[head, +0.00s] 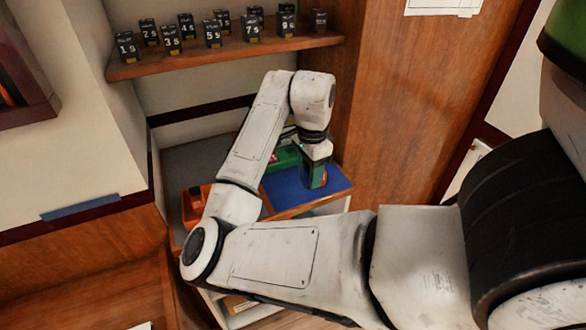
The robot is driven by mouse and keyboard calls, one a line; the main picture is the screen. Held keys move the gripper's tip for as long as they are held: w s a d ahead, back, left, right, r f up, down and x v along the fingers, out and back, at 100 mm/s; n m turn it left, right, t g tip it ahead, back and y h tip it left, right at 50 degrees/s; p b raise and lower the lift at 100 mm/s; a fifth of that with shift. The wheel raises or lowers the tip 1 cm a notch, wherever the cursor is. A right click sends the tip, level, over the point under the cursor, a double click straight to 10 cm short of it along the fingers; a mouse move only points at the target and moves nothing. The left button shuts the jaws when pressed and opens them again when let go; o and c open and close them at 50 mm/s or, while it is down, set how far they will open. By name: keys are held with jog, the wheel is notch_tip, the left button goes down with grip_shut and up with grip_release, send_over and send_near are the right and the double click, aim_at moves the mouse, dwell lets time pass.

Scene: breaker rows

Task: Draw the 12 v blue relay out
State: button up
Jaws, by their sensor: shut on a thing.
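My gripper (315,172) points down at the lower right end of my arm, over the blue surface (283,190) of a low unit. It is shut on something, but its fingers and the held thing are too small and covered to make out. I cannot pick out the 12 V blue relay. A green thing (284,158) lies just left of my gripper, partly behind my arm.
Several dark numbered blocks (212,36) stand on a wooden shelf (190,60) above. An orange thing (191,207) sits left of my forearm. A wooden panel (395,110) rises close to the right of my gripper.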

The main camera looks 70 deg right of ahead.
jog(key=s+a+r+p, duration=0.2)
jog(key=s+r+p, duration=0.1)
jog(key=r+p, duration=0.2)
jog(key=shift+s+r, duration=0.3)
jog(key=shift+r, duration=0.6)
dwell(0.4)
dwell(0.5)
